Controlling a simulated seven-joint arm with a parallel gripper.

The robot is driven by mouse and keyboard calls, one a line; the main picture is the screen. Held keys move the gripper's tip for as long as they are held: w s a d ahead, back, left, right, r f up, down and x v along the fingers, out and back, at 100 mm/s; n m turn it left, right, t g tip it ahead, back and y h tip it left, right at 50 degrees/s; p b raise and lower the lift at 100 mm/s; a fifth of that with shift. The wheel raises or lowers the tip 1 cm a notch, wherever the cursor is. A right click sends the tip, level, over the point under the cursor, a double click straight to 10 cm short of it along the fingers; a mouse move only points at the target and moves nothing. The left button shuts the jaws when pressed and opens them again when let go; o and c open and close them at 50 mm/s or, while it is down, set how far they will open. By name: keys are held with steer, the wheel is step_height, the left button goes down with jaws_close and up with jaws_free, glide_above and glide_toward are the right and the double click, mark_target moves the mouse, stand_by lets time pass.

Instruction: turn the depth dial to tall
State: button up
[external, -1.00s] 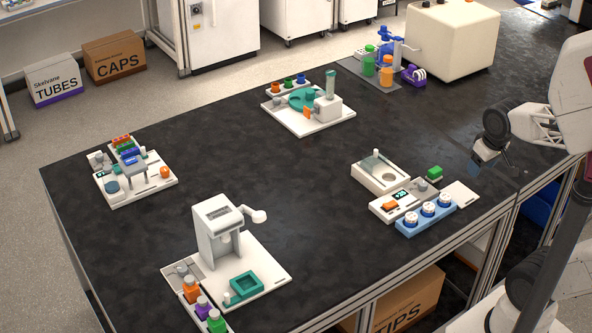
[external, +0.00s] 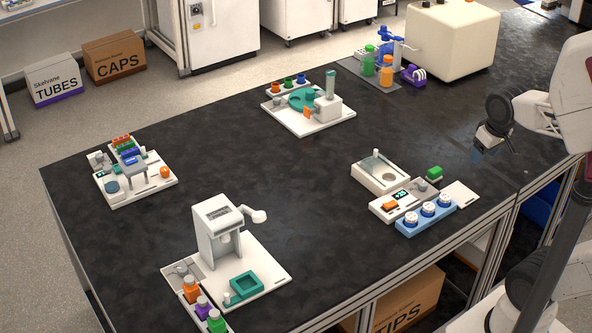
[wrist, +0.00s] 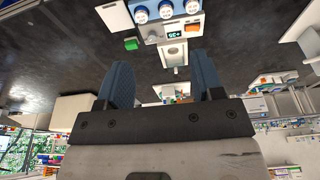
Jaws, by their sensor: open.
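No dial here carries a label that I can read, so I cannot tell which one is the depth dial. A grey round knob (external: 421,185) sits on the white unit with a small display at the right; it also shows in the wrist view (wrist: 153,37). Another grey knob (external: 182,268) is on the tray beside the white press-like machine (external: 218,232). A blue-grey round part (external: 112,186) is on the far-left station. My gripper (external: 476,156) is open and empty, above the bench's right side, apart from every knob. Its blue fingers (wrist: 163,76) show in the wrist view.
A blue rack with white-capped pieces (external: 427,217) and a green block (external: 434,173) stand by the right unit. A teal station (external: 310,110) and a cream box (external: 452,40) are farther back. The middle of the black bench (external: 290,180) is clear.

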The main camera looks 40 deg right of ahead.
steer(key=w+a+r, duration=0.5)
steer(key=w, duration=0.3)
steer(key=w+a+r, duration=0.4)
steer(key=w+a, duration=0.1)
steer(key=w, duration=0.4)
steer(key=w+a+r+n+g, duration=0.1)
steer(key=w+a+r, duration=0.2)
steer(key=w+a, duration=1.3)
steer(key=w+a+f+g, duration=0.1)
steer(key=w+a+f, duration=0.15)
steer(key=a, duration=0.85)
steer(key=w+a+f, duration=0.1)
steer(key=w+a, duration=0.2)
steer(key=a, duration=0.9)
steer(key=a+f+n, duration=0.1)
steer(key=a+f, duration=0.3)
steer(key=a, duration=0.9)
steer(key=a+f, duration=0.4)
steer(key=a, duration=0.9)
steer(key=shift+g, duration=0.3)
steer(key=f, duration=2.4)
steer(key=shift+s+d+f, duration=0.1)
steer(key=shift+s+d, duration=0.15)
steer(key=shift+f, duration=0.1)
